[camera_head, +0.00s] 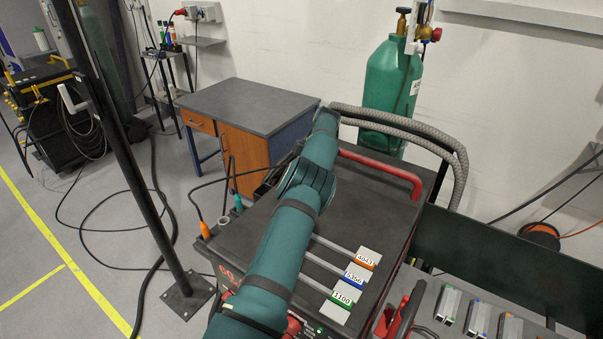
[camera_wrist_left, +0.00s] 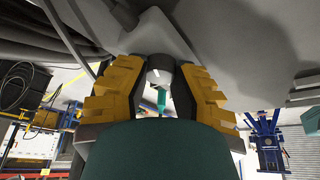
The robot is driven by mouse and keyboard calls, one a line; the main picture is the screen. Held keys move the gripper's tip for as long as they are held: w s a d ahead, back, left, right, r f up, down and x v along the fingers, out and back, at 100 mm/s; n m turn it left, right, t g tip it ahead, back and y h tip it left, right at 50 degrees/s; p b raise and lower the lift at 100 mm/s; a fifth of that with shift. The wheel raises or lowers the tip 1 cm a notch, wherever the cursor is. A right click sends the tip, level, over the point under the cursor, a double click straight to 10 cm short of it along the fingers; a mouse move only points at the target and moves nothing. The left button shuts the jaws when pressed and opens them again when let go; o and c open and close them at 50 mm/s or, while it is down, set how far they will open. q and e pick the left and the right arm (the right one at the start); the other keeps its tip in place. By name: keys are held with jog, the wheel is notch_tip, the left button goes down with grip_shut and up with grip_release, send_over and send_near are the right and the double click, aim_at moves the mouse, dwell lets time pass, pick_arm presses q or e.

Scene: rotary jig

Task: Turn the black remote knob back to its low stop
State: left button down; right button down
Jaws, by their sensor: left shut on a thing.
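In the left wrist view, my left gripper (camera_wrist_left: 160,69) has yellow-and-black fingers on both sides of a small dark round piece with a pale mark, which looks like the black remote knob (camera_wrist_left: 159,77). The fingers are shut on it. A grey body lies above and around the fingertips. How far the knob is turned cannot be told. In the head view a teal arm of mine crosses the picture, and neither the knob nor a gripper can be made out. My right gripper is in neither view.
A black machine top (camera_head: 385,185) with a red handle (camera_head: 385,170) lies under the arm, with labelled rods (camera_head: 345,300) on it. A green gas cylinder (camera_head: 390,85) and thick grey hoses (camera_head: 405,125) stand behind. A desk (camera_head: 245,105) is at the back; cables lie on the floor.

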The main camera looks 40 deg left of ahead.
pick_arm(q)
jog(key=shift+s+f, duration=0.1)
jog(key=shift+f, duration=0.15)
jog(key=c, duration=0.7)
grip_release()
jog(key=shift+o, duration=0.2)
jog(key=shift+a+r, duration=0.1)
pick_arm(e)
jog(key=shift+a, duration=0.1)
pick_arm(q)
jog(key=shift+m, duration=0.3)
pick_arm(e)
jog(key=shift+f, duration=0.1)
